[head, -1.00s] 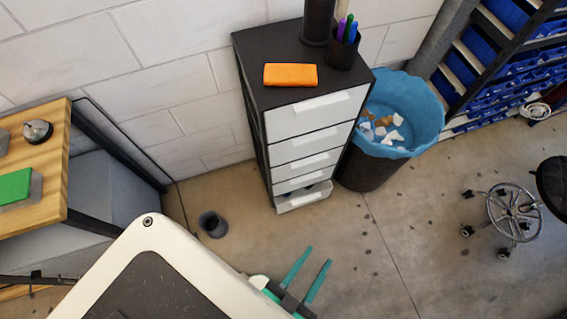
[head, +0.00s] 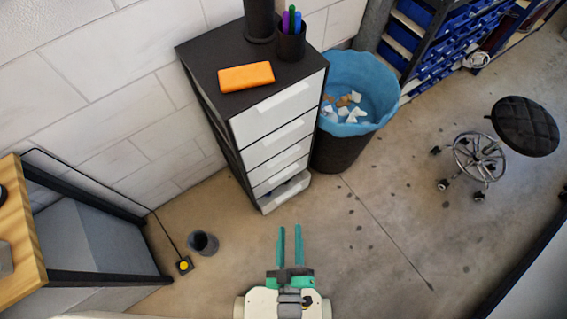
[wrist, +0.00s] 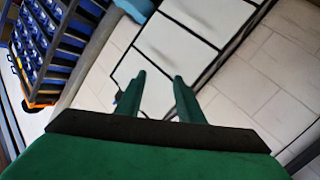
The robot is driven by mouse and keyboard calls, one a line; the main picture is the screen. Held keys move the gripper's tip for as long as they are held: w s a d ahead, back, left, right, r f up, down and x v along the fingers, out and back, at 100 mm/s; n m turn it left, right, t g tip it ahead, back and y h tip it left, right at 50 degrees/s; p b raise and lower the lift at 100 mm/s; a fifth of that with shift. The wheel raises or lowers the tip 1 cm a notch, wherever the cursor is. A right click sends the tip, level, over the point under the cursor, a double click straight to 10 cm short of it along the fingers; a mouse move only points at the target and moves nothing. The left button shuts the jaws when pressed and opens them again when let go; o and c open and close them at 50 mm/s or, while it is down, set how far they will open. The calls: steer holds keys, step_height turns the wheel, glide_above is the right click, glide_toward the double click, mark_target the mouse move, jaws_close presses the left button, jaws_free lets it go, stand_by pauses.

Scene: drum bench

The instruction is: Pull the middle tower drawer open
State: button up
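The drawer tower (head: 215,130) is dark with a stack of white-fronted drawers and stands against the wall in the head view. Its middle drawer (head: 281,161) looks shut, flush with the drawers above it. The bottom drawer (head: 285,194) sticks out a little, with something inside. My gripper (head: 290,229) has two green fingers, apart and empty, in front of the tower and pointing towards it, touching nothing that I can see. In the wrist view my gripper (wrist: 160,76) is open, with the white drawer fronts (wrist: 174,45) beyond the fingertips, tilted. I cannot tell there which front is the middle one.
An orange block (head: 246,76) and a pen cup (head: 291,44) stand on the tower. A blue-lined bin (head: 345,140) stands close on its right. A small dark cup (head: 203,242) is on the floor at left, near a wooden bench (head: 22,225). A stool (head: 525,127) stands at right.

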steer(key=w+f+n+t+y, duration=0.1)
steer(key=w+f+n+y, duration=0.3)
steer(key=w+f+n, duration=1.4)
steer(key=w+a+f+m, duration=0.1)
steer(key=w+m, duration=0.2)
steer(key=w, duration=1.1)
steer(key=shift+w+a+f, duration=0.15)
steer(key=shift+a+f, duration=0.05)
steer(key=shift+a, duration=0.15)
jaws_close()
